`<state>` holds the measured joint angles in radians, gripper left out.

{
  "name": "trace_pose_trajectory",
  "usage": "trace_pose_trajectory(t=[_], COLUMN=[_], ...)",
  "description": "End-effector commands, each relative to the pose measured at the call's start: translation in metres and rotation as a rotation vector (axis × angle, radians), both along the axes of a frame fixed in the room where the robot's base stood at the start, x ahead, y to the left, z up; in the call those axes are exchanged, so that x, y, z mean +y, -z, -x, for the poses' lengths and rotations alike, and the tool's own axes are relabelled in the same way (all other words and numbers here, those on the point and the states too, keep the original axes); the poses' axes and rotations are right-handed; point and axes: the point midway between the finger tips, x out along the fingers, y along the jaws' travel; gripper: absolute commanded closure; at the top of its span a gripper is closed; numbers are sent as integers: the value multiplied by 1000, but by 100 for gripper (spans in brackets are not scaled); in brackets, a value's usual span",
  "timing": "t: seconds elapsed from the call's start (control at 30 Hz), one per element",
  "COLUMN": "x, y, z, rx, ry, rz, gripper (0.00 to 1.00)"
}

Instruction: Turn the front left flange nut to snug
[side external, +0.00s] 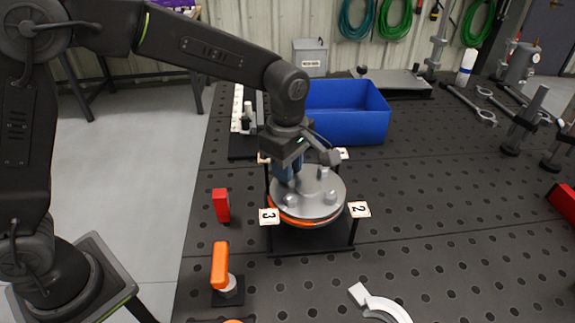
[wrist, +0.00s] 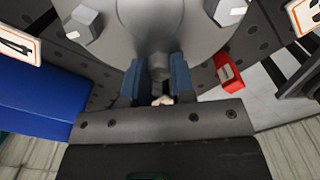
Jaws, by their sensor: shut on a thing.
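A round grey flange (side external: 313,200) with an orange ring (side external: 305,221) under its rim sits on a black stand. Several hex nuts stand on its top. My gripper (side external: 288,176) reaches down at the flange's far left edge in the side view. In the wrist view, the blue jaws of my gripper (wrist: 157,76) are shut on a grey hex nut (wrist: 158,66) at the flange's rim. Two other nuts show there, one at upper left (wrist: 84,24) and one at upper right (wrist: 228,10). The gripped nut's lower part is hidden.
Number tags stand around the flange, including 3 (side external: 269,216) and 2 (side external: 359,209). A blue bin (side external: 350,125) is close behind. A red block (side external: 221,205) and an orange-handled tool (side external: 220,265) stand at left.

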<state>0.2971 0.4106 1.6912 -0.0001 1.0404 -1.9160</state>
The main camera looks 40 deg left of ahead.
Motion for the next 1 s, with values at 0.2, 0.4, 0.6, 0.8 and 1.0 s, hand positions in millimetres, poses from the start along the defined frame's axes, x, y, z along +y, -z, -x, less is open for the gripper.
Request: trace_pose_trajectory(t=[0.2, 0.4, 0.6, 0.8, 1.0], x=[0, 0, 0, 0, 0], y=[-1, -1, -2, -2, -2], z=[0, 0, 0, 0, 0], rx=[-2, -2, -3, -3, -4], ry=[172, 305, 395, 437, 446], rz=[0, 0, 1, 1, 1], gripper=[100, 100, 100, 100, 100])
